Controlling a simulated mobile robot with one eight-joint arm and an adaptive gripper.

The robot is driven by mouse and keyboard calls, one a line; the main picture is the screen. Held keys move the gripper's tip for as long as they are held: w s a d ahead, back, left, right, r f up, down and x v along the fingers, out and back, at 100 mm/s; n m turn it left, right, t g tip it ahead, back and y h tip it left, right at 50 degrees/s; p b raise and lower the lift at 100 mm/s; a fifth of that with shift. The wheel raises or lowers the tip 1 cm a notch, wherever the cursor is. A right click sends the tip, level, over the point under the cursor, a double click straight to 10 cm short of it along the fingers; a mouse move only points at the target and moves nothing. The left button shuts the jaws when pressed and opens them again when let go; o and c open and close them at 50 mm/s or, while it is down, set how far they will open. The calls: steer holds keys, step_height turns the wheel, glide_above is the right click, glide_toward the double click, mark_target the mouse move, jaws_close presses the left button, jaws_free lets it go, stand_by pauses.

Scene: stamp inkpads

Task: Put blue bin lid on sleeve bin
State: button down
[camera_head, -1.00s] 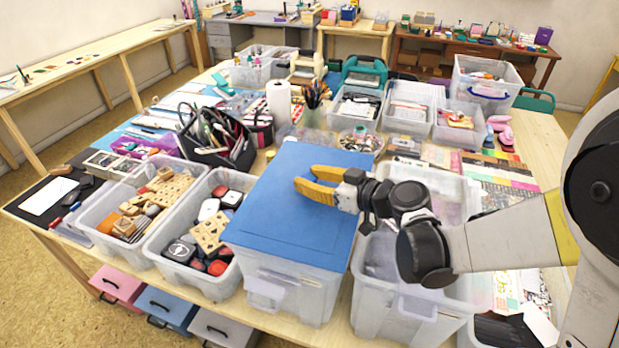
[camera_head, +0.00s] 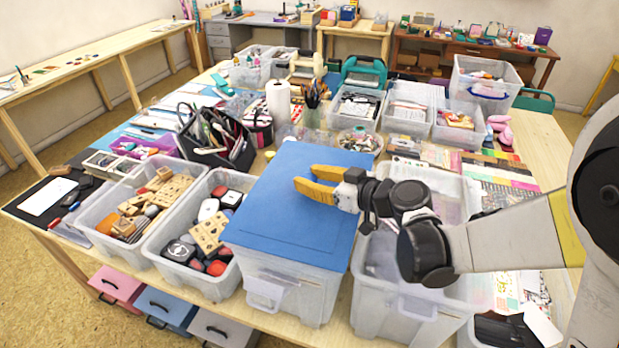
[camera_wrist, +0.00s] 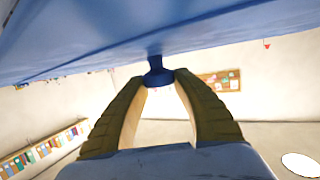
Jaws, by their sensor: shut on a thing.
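The blue bin lid (camera_head: 285,215) lies level over the top of a translucent bin (camera_head: 285,285) in the middle of the near table edge in the head view. A hairline gap between lid and rim cannot be ruled out. The lid hides what is inside that bin. My gripper (camera_head: 312,180), with yellow fingers, reaches over the lid from the right. In the wrist view the lid (camera_wrist: 70,45) fills the top, and my fingertips (camera_wrist: 160,80) are shut on its small blue knob (camera_wrist: 158,72). The knob is hidden behind the fingers in the head view.
An open translucent bin (camera_head: 388,310) stands close on the right, below my arm. Two open bins of stamps and inkpads (camera_head: 160,265) stand on the left. A black tool bag (camera_head: 240,155), a paper roll (camera_head: 279,100) and more bins stand behind.

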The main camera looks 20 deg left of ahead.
steer(key=shift+f+b, duration=0.55)
steer(key=shift+b, duration=0.05)
stand_by(0.6)
steer(key=c, duration=1)
jaws_free()
steer(key=shift+r+p, duration=3)
steer(key=shift+r, duration=1.05)
